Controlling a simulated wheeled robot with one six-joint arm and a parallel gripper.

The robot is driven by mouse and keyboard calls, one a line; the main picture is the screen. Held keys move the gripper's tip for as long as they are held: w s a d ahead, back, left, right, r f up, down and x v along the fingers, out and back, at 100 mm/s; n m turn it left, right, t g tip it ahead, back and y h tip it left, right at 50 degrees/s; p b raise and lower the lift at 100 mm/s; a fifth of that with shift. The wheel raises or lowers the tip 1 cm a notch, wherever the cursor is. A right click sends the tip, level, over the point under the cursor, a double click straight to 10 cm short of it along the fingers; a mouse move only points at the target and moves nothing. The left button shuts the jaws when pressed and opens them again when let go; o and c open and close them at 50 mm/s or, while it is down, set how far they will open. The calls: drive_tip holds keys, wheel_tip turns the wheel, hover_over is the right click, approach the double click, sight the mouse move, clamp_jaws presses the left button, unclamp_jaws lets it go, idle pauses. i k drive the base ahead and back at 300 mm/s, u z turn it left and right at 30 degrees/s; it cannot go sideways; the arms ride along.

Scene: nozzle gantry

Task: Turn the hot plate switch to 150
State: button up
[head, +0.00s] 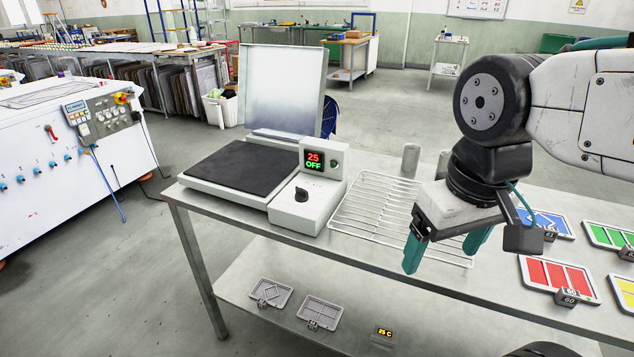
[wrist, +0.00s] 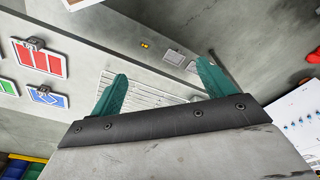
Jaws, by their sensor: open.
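The hot plate (head: 240,165) stands on the metal table with a dark flat top and a raised pale lid behind it. Its control box (head: 313,205) is on the right side and carries a black knob switch (head: 302,195). The display (head: 314,160) above the knob reads 25 in red and OFF in green. My gripper (head: 442,257) is open and empty, over the wire rack to the right of the control box and apart from the knob. In the wrist view its two teal fingers (wrist: 158,92) stand apart. I cannot make out the hot plate there.
A wire rack (head: 362,212) lies right of the hot plate, with a grey cylinder (head: 411,158) behind it. Blue, green, red (head: 560,278) and yellow trays lie at the right. The lower shelf (head: 262,325) holds two grey trays and a 25 C display (head: 385,332).

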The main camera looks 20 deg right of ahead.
sight(302, 195)
drive_tip(key=k, duration=1.2)
drive_tip(key=u, duration=0.55)
drive_tip(key=i, duration=1.6)
drive_tip(key=z, duration=0.7)
